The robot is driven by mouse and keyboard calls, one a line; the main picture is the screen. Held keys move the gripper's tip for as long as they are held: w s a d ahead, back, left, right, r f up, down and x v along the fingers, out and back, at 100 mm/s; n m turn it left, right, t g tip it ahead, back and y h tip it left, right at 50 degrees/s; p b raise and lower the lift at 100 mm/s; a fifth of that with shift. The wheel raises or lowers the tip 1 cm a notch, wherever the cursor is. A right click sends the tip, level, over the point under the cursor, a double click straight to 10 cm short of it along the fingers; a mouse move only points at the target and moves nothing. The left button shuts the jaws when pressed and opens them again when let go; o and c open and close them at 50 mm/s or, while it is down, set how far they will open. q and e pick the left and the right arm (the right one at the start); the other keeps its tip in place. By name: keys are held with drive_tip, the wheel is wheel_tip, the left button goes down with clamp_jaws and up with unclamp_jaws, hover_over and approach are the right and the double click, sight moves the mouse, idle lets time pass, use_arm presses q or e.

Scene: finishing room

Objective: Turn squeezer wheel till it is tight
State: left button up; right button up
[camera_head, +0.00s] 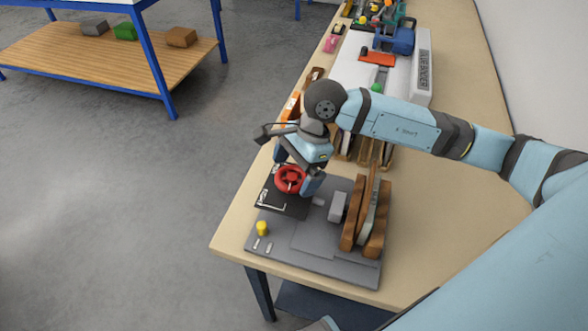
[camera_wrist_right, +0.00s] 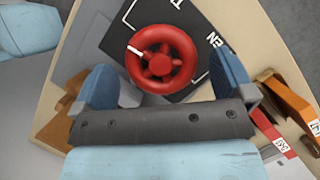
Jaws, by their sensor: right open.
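The red squeezer wheel (camera_head: 290,179) sits on the grey squeezer base (camera_head: 318,262) near the front left corner of the workbench. In the right wrist view the wheel (camera_wrist_right: 161,59) shows a white mark on its left rim and lies over a black plate with white lettering. My right gripper (camera_head: 298,174) is over the wheel with its fingers apart. In the wrist view the blue fingers (camera_wrist_right: 166,85) stand on either side of the wheel, with visible gaps, so it is not gripped. My left gripper is not in view.
Brown wooden blocks (camera_head: 354,222) stand upright on the base, right of the wheel. A yellow knob (camera_head: 262,228) is at its front left. A white machine (camera_head: 405,75) and coloured items stand farther back. A blue-framed shelf (camera_head: 150,60) is across the floor.

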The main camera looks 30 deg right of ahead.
drive_tip(key=shift+a+f, duration=0.1)
drive_tip(key=shift+f, duration=0.2)
drive_tip(key=c, duration=0.9)
drive_tip(key=shift+o, duration=0.3)
drive_tip(key=shift+f+b, duration=0.15)
drive_tip(key=shift+b, duration=0.2)
drive_tip(key=shift+m+t+b, duration=0.3)
drive_tip(key=shift+m+b, duration=0.05)
drive_tip(key=shift+m, duration=0.25)
